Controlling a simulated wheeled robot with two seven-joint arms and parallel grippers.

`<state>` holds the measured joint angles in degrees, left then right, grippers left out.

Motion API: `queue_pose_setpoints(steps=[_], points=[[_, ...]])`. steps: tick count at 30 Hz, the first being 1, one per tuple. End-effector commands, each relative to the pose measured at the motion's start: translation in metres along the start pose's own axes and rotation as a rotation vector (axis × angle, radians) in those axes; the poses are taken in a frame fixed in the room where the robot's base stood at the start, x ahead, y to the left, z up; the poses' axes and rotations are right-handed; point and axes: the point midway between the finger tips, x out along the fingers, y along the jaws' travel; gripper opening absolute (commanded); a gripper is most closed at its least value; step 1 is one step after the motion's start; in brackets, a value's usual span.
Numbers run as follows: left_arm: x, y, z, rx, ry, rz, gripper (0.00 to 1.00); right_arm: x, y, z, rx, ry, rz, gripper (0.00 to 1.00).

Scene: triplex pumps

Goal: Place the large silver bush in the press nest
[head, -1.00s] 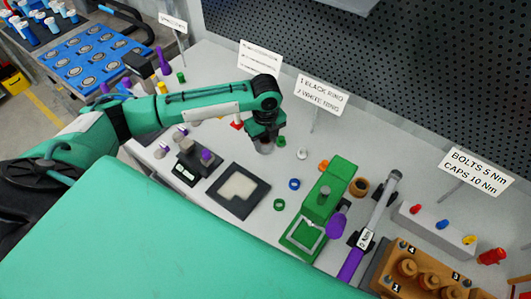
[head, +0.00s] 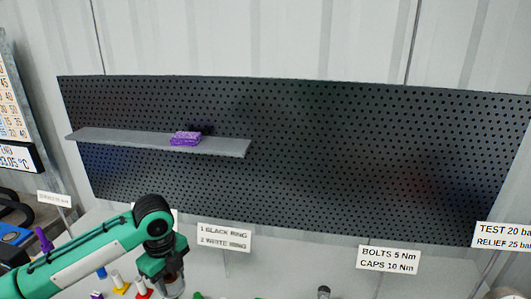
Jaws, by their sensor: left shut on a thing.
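My left gripper (head: 168,274) hangs pointing down at the bottom left of the head view. It is shut on a silver cylindrical piece, the large silver bush (head: 174,289), whose lower end is cut by the picture's bottom edge. The bush is upright in the jaws. The green press and its nest cannot be made out in this view, so I cannot tell where the bush is relative to the nest. My right gripper is not in view.
A black perforated board (head: 330,170) fills the back, with a grey shelf (head: 110,138) carrying a purple block (head: 186,139). Sign cards stand before it: a ring sign (head: 224,237) and a torque sign (head: 388,259). Small coloured parts show at the bottom left.

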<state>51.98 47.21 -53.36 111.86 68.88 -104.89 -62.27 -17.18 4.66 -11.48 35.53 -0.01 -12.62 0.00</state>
Motion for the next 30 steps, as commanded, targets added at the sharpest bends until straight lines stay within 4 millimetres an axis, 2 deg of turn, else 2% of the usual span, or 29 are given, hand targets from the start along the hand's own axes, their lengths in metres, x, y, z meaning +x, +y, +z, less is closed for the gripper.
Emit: queue_pose_setpoints(steps=[30], points=[[0.021, 0.025, -0.040, -1.128, -0.005, 0.002, 0.05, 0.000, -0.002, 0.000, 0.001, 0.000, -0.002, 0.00]])
